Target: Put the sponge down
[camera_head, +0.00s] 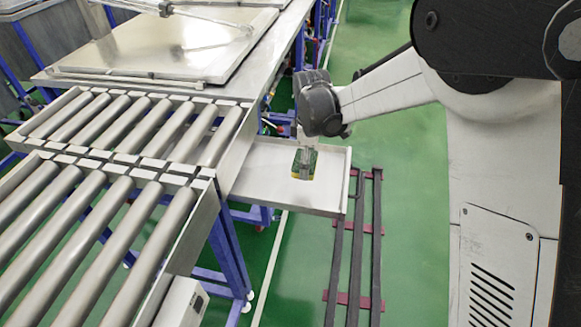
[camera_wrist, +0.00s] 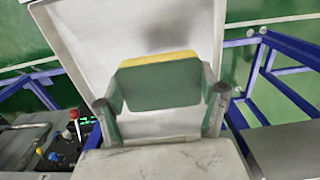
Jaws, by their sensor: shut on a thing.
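The sponge (camera_head: 304,164) is green and yellow. It is between the fingers of my gripper (camera_head: 306,152), over the shallow white tray (camera_head: 260,170) at the end of the roller conveyor. In the wrist view the sponge (camera_wrist: 160,84) shows its green face with a yellow strip along the top edge. The fingers of my gripper (camera_wrist: 162,98) press on its left and right sides. The tray (camera_wrist: 85,45) lies behind it in that view. I cannot tell whether the sponge touches the tray floor.
The roller conveyor (camera_head: 110,205) runs along the left of the tray. A metal table with a flat plate (camera_head: 170,45) stands behind it. Dark rails (camera_head: 357,240) lie on the green floor to the right. In the wrist view, a panel with a red knob (camera_wrist: 73,115) is at lower left.

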